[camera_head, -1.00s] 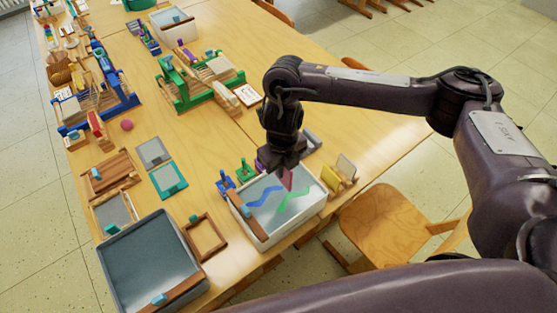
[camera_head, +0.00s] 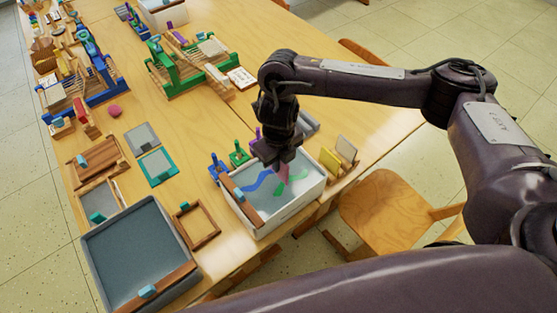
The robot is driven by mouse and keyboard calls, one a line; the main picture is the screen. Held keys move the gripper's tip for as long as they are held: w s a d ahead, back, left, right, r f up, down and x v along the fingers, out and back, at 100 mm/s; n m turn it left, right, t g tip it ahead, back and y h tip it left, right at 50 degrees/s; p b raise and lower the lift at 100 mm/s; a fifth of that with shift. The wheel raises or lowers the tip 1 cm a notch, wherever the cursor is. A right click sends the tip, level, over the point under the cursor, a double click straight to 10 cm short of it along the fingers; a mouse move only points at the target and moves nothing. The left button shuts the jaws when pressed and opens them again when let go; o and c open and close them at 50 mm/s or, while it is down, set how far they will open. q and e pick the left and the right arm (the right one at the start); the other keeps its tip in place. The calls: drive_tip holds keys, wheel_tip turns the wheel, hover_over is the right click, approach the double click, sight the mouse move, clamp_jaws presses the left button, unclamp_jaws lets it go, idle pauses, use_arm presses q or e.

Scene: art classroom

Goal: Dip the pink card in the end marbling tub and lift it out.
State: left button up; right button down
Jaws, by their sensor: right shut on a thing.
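The marbling tub (camera_head: 274,226) is a white-walled tray near the table's right edge, with blue and green swirls on its grey liquid. My right gripper (camera_head: 280,164) points down over the tub's far part. It is shut on the pink card (camera_head: 283,174), which hangs down roughly upright. The card's lower edge is close to the green swirl; I cannot tell whether it touches the liquid. The gripper hides the card's top and part of the tub's far rim. My left gripper is not in view.
A larger dark-filled tub (camera_head: 138,250) stands at near left, with a wooden frame (camera_head: 196,226) between the tubs. Yellow and beige cards stand in a holder (camera_head: 345,150) right of the marbling tub. Small blue and green stands (camera_head: 238,154) are behind it. A chair (camera_head: 385,210) is at right.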

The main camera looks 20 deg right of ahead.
sight(279, 176)
drive_tip(key=shift+f+b, duration=0.95)
drive_tip(key=shift+f, duration=0.45)
drive_tip(key=shift+f+b, duration=2.8)
drive_tip(key=shift+f, duration=0.6)
drive_tip(key=shift+r, duration=0.2)
drive_tip(key=shift+r+p, duration=2.25)
drive_tip(key=shift+r, duration=0.25)
drive_tip(key=shift+r+p, duration=2.4)
drive_tip(key=shift+r, duration=0.2)
wheel_tip(279, 176, up, 6)
drive_tip(key=p, duration=0.5)
drive_tip(key=shift+f, duration=0.25)
drive_tip(key=shift+f, duration=0.1)
